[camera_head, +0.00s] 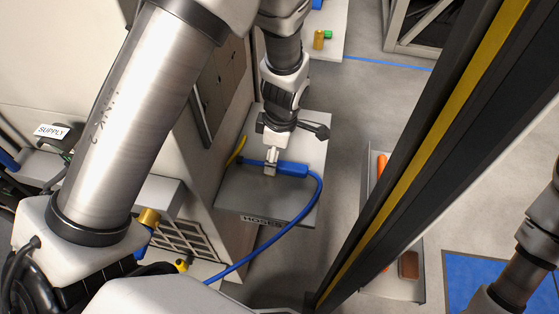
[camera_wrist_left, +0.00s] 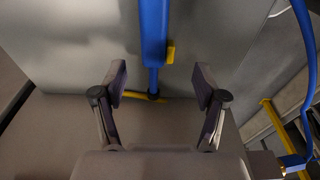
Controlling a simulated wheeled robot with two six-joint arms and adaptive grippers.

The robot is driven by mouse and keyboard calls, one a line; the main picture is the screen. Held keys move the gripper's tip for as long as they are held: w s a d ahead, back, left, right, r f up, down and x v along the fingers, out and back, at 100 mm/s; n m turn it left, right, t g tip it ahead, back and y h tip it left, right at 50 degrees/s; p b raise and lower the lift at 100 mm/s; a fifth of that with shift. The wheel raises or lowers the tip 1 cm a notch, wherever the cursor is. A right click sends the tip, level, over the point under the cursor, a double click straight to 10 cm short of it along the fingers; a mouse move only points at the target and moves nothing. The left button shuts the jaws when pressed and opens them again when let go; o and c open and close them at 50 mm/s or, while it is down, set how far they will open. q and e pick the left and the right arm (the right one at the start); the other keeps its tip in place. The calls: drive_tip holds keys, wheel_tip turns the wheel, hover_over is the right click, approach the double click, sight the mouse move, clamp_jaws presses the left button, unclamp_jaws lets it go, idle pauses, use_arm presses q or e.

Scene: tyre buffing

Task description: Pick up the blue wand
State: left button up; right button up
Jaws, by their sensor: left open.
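The blue wand (camera_head: 291,169) lies on a grey shelf (camera_head: 240,196), with a blue hose (camera_head: 310,205) running from its right end. My left gripper (camera_head: 270,168) reaches down over the wand's thinner part, left of the thick handle. In the left wrist view the wand (camera_wrist_left: 154,30) runs down from the top edge, and its thin end shows between the fingers of my left gripper (camera_wrist_left: 160,84). The fingers are open, one on each side in the picture. I cannot tell whether they touch the wand. My right gripper is out of view.
A yellow hook-like piece (camera_head: 236,151) sits at the wand's left end. A cabinet wall stands left of the shelf. A dark post with a yellow stripe (camera_head: 440,130) crosses the right side. A tray with an orange item (camera_head: 382,165) stands behind the post.

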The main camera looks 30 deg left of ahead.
use_arm(q)
drive_tip(key=f, duration=0.3)
drive_tip(key=a+f, duration=0.1)
drive_tip(key=f, duration=0.1)
drive_tip(key=shift+w+p, duration=0.25)
drive_tip(key=shift+p, duration=0.05)
drive_tip(key=shift+s+d+r, duration=0.15)
drive_tip(key=shift+s, duration=0.05)
drive_tip(key=shift+c, duration=1)
clamp_jaws()
drive_tip(key=shift+r, duration=0.15)
